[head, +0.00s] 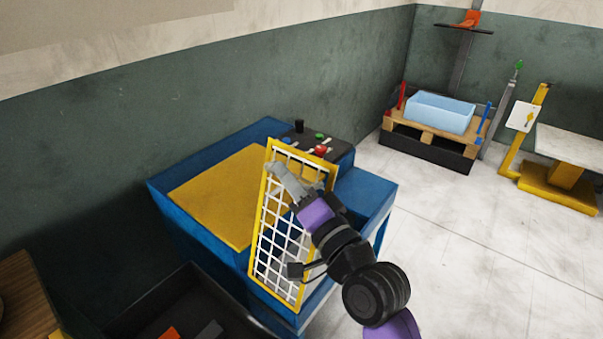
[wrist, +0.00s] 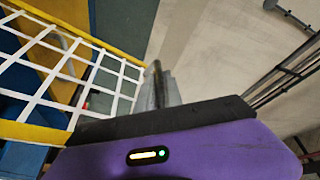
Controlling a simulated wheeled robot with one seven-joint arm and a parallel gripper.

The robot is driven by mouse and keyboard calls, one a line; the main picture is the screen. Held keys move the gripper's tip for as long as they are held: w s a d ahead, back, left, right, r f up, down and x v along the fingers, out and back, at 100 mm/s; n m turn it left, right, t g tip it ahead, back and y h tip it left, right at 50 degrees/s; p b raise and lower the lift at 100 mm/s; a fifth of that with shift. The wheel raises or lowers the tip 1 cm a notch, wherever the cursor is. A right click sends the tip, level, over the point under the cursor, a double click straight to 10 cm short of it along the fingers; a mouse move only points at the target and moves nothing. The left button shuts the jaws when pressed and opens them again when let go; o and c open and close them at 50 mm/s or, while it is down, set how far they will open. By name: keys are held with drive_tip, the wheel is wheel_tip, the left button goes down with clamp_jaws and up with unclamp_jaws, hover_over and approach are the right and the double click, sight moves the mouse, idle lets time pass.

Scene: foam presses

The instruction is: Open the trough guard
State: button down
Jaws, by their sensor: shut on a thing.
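The trough guard (head: 268,238) is a yellow frame with a white wire grid. In the head view it stands tilted up on the blue press (head: 170,205). It also shows at the left of the wrist view (wrist: 60,72). My gripper (head: 277,170) is at the upper part of the guard and is shut on it. The fingertips and the exact spot of contact are hard to make out. In the wrist view the grey fingers (wrist: 155,88) are beside the guard's edge.
A control panel (head: 318,143) with red and green buttons is behind the guard. A dark bin (head: 185,305) with orange and grey pieces is at the lower left. The pale floor (head: 480,240) to the right is clear.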

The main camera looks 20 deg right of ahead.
drive_tip(key=shift+s+a+r+n+y, duration=0.15)
drive_tip(key=shift+s+a+n, duration=0.15)
drive_tip(key=shift+a, duration=0.2)
drive_tip(key=shift+s+a+r+n+y, duration=0.1)
drive_tip(key=shift+s+a+n+y, duration=0.1)
drive_tip(key=shift+s+a, duration=0.25)
